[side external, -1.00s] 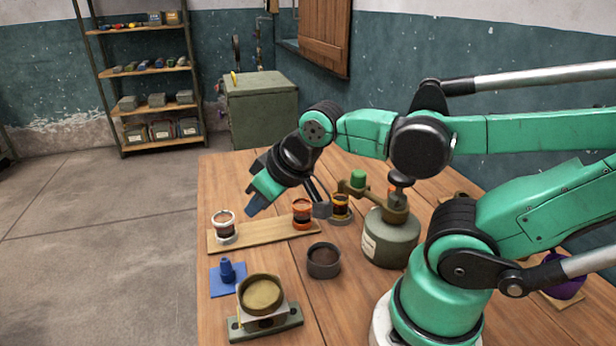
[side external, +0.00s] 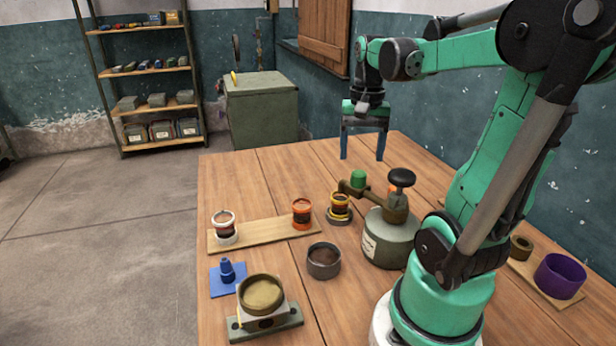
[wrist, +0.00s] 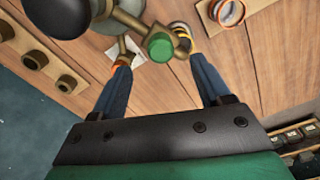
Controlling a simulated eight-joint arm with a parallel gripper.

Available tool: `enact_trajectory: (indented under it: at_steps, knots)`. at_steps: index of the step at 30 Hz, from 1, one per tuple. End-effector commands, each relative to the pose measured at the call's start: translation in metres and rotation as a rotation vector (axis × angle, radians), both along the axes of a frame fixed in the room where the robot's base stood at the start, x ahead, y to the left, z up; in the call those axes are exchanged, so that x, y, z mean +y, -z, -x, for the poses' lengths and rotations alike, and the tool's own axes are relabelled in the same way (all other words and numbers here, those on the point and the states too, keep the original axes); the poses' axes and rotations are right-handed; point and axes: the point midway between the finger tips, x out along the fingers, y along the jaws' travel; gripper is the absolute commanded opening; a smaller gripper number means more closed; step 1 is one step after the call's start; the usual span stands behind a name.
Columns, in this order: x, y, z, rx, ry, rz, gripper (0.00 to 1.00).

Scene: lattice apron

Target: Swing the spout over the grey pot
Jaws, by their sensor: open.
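The spout (side external: 372,194) is an olive arm on top of a grey-green canister (side external: 388,243). It carries a green knob (side external: 358,179) and reaches left to the yellow-banded pot (side external: 340,206). The grey pot (side external: 324,262), with dark contents, stands apart from the spout, nearer the camera. My gripper (side external: 362,157) is open and empty, fingers pointing down, above and behind the spout. In the wrist view the green knob (wrist: 160,47) shows between the two blue fingers; I cannot tell its distance from them. The grey pot is not seen there.
A black knob (side external: 402,177) tops the canister. An orange pot (side external: 302,212) and a white-rimmed pot (side external: 224,226) stand on a wooden board (side external: 262,234). A purple pot (side external: 560,275) is at right.

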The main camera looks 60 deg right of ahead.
Motion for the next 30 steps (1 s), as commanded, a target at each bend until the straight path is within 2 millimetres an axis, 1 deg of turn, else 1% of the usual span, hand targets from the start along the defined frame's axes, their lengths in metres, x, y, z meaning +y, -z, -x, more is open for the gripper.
enact_trajectory:
  at_steps: [6,10,15,22,23,24,26,27,29,30]
  knots:
    - [0.001,0.027,0.000,-0.002,-0.004,0.002,0.70]
    - [0.001,0.039,0.000,-0.002,-0.005,0.002,0.70]
    - [0.001,0.046,0.000,-0.002,-0.005,0.003,0.70]
    - [0.001,0.046,0.000,-0.002,-0.006,0.003,0.70]
    - [0.001,0.046,0.000,-0.002,-0.006,0.003,0.62]
    - [0.001,0.046,0.000,-0.002,-0.006,0.003,0.50]
    - [0.001,0.046,0.000,-0.002,-0.006,0.003,0.33]
    - [0.001,0.046,0.000,-0.002,-0.006,0.003,0.22]
    - [0.001,0.046,0.000,-0.002,-0.006,0.003,0.05]
    - [0.001,0.046,0.000,-0.002,-0.006,0.003,0.00]
